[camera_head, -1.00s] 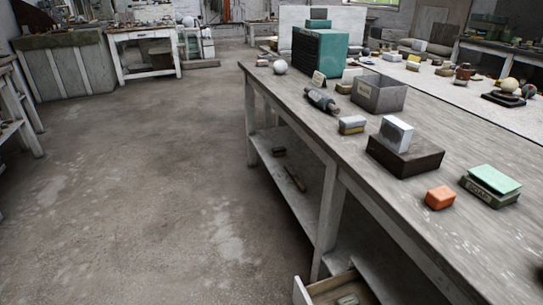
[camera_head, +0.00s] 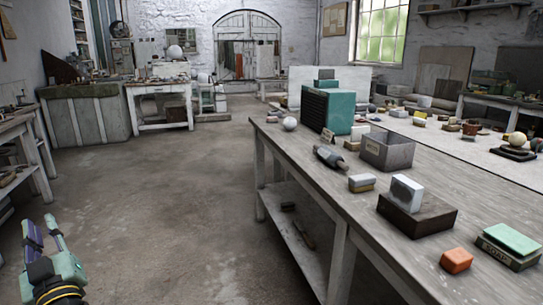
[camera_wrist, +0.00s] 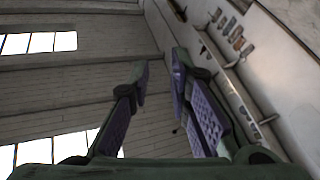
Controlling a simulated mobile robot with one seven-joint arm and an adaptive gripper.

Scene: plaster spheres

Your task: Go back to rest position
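My gripper (camera_head: 43,232) shows at the lower left of the head view, over the open floor and left of the long workbench, pointing up. In the wrist view its two fingers (camera_wrist: 160,75) stand apart with nothing between them. Beyond them are the plank ceiling and windows. No object touches my gripper in either view.
The long workbench (camera_head: 345,210) runs along the right. It bears a teal box (camera_head: 343,112), a white sphere (camera_head: 290,124), a grey bin (camera_head: 388,152), a dark block (camera_head: 418,216), and an orange block (camera_head: 456,260). A side bench (camera_head: 22,150) stands left. The floor (camera_head: 175,205) between is clear.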

